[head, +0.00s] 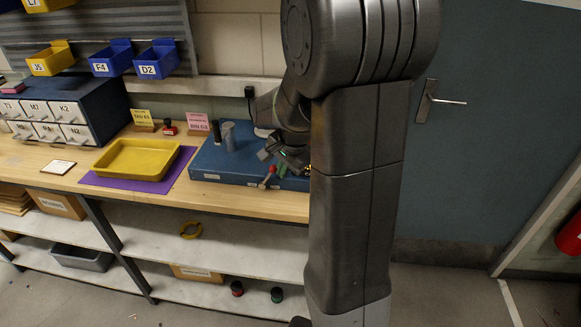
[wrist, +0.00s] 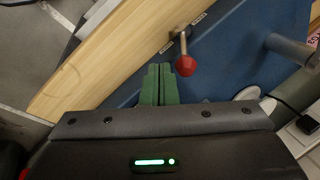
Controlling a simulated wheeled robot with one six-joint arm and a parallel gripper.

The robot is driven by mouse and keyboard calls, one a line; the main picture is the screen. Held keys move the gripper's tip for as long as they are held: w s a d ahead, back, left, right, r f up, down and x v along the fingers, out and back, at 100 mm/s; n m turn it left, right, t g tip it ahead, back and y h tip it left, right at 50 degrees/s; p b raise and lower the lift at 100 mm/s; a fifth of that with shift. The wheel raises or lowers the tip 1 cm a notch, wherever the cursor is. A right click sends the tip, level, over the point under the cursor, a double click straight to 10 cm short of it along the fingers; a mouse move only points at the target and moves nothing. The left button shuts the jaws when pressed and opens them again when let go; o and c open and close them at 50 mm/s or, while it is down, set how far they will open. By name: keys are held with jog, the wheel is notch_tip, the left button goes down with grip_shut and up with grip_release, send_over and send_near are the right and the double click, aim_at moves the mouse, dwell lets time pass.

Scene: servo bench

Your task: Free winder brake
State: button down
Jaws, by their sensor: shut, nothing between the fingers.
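The winder is a blue box (head: 215,165) on the bench, right of the yellow tray. A lever with a red knob (head: 268,178) stands at its front edge; it is likely the brake, but the labels are too small to read. The red knob (wrist: 186,65) also shows in the wrist view, on a metal stem, beside two small labels. My gripper (wrist: 159,70) has its green fingers together and empty, with the tips just left of the knob in the picture. I cannot tell whether they touch it. In the head view my arm hides the right part of the box.
A yellow tray (head: 101,160) lies on a purple mat (head: 172,180). Grey and dark posts (head: 228,136) rise from the box. Drawers (head: 72,112) and hanging bins (head: 157,61) are at the left. The wooden front edge of the bench (head: 240,203) is clear.

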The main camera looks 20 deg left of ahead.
jog(key=shift+w+a, duration=0.15)
jog(key=shift+a, duration=0.15)
jog(key=shift+a+r, duration=0.1)
jog(key=shift+a+r+h+p, duration=0.1)
jog(key=shift+a+h+p, duration=0.1)
jog(key=shift+h+p, duration=0.2)
jog(key=shift+a+r, duration=0.15)
jog(key=shift+a, duration=0.05)
jog(key=s+a+n+t+h, duration=0.1)
jog(key=s+a+t+h, duration=0.1)
jog(key=a+h, duration=0.5)
jog(key=shift+a+r+h, duration=0.4)
jog(key=shift+h, duration=0.4)
jog(key=shift+r, duration=0.1)
jog(key=shift+r+p, duration=0.45)
jog(key=shift+r, duration=0.25)
